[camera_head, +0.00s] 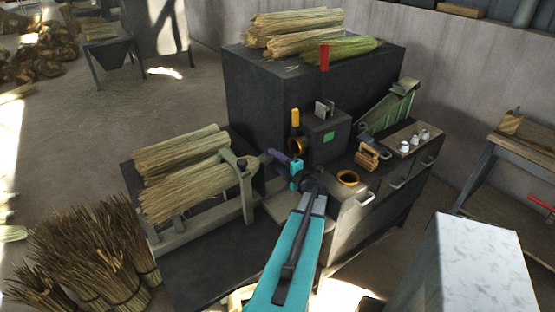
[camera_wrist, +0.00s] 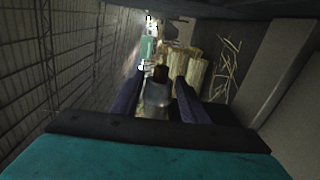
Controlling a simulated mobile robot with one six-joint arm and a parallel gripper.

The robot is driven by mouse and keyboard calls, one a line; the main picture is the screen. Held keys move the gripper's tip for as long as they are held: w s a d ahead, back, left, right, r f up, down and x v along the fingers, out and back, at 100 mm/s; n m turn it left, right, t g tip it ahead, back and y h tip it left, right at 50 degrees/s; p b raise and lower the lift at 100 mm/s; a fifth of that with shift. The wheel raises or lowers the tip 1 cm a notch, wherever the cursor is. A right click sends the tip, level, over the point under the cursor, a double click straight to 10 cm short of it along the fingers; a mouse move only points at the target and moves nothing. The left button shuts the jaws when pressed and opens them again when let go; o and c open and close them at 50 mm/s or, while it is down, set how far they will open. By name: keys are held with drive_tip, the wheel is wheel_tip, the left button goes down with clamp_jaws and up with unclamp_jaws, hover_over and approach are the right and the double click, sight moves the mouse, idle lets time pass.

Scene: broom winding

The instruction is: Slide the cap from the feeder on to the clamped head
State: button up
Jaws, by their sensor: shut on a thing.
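My gripper (camera_head: 270,157) has purple fingers and points left, close to the upright clamp post (camera_head: 245,185). In the wrist view my gripper (camera_wrist: 157,92) is shut on a grey metallic piece, seemingly the cap (camera_wrist: 157,100); its far end looks dark. In the head view the cap is too small to make out. Straw bundles (camera_head: 180,180) lie on a rack by the clamp, their right ends near the post; straw (camera_wrist: 197,72) also shows beyond the fingers in the wrist view. Whether the cap touches the straw, I cannot tell. A green sloped chute (camera_head: 390,108), possibly the feeder, stands at the right.
A dark cabinet (camera_head: 265,90) carries loose straw (camera_head: 300,35). Upright bundles (camera_head: 95,255) stand on the floor at left.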

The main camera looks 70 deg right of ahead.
drive_tip(key=shift+w+a, duration=0.25)
drive_tip(key=shift+a, duration=0.2)
idle(0.3)
drive_tip(key=shift+p, duration=0.6)
idle(0.5)
drive_tip(key=o, duration=1.1)
drive_tip(key=shift+s+a, duration=0.1)
drive_tip(key=shift+s, duration=0.1)
